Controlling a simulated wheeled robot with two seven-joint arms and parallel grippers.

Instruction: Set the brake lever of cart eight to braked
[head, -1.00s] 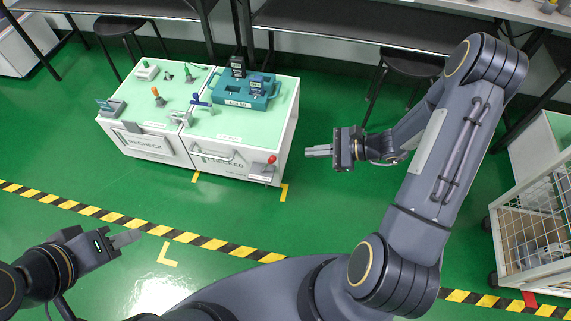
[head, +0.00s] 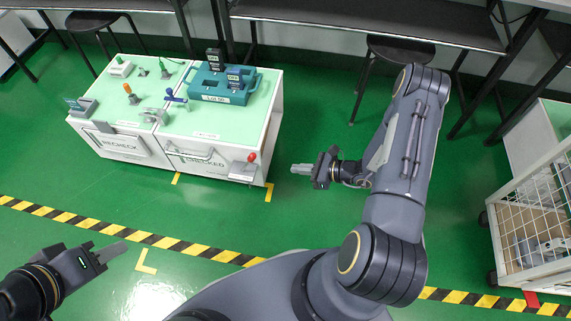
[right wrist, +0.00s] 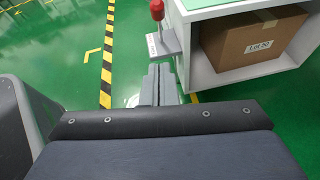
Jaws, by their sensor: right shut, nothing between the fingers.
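The cart (head: 138,148) is white with a pale green top and stands left of centre in the head view. Its brake lever has a red knob (head: 252,157) on a grey bracket (head: 243,171) at the cart's right front corner. In the right wrist view the red knob (right wrist: 157,10) stands above the bracket (right wrist: 164,43), just beyond the fingertips. My right gripper (head: 293,169) is shut and empty, right of the lever and apart from it. My left gripper (head: 124,246) is over the floor at lower left; its finger gap cannot be made out. No cart number is legible.
Coloured fixtures and a teal tray (head: 218,93) stand on the cart top. A cardboard box (right wrist: 250,46) sits in the cart's open side. A wire-sided trolley (head: 530,225) stands at right, benches and stools behind. Green floor is free around my right gripper.

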